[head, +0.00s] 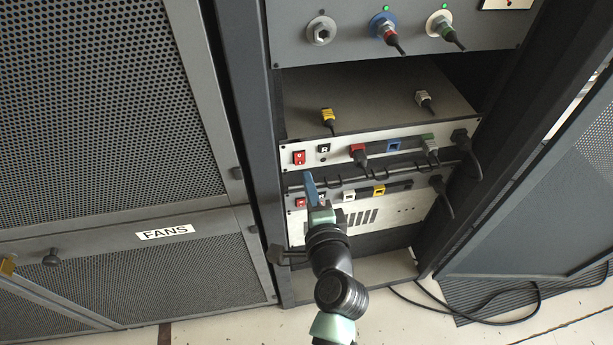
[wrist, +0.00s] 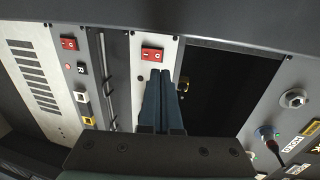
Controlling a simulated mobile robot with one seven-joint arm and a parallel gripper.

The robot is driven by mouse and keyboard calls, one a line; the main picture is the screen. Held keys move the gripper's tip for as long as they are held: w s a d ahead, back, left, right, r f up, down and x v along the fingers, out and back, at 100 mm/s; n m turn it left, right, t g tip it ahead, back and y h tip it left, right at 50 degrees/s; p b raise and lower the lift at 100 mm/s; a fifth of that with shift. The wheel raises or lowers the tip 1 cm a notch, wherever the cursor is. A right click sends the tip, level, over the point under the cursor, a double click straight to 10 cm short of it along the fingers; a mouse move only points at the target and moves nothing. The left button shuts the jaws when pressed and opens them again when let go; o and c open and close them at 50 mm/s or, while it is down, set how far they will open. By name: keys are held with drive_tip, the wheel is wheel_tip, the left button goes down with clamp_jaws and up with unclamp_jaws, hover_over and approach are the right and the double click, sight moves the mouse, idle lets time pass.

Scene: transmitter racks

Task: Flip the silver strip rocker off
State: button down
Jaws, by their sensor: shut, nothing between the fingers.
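The silver strip (head: 340,147) spans the rack above a darker strip. Its red rocker (head: 299,157) is at the strip's left end, with a black R button (head: 323,148) beside it. In the wrist view the red rocker (wrist: 152,54) has white markings, a bar and a circle; I cannot tell which side is pressed in. My gripper (wrist: 160,71) is shut and empty, blue fingers together. Its tips are close to that rocker, just below it in the wrist view; contact cannot be told. In the head view my gripper (head: 308,174) is just below the rocker.
The darker strip below has another red rocker (wrist: 68,43), an R button (wrist: 82,70), and white (wrist: 81,96) and yellow (wrist: 88,120) sockets. Plugs with cables sit at the silver strip's right, including a red plug (head: 358,152). Rack posts and mesh doors (head: 110,100) flank the opening.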

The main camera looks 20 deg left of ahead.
drive_tip(key=r+v, duration=0.1)
drive_tip(key=v, duration=0.5)
drive_tip(key=shift+s+r+p, duration=0.15)
drive_tip(key=shift+r+p, duration=0.15)
drive_tip(key=shift+p, duration=0.1)
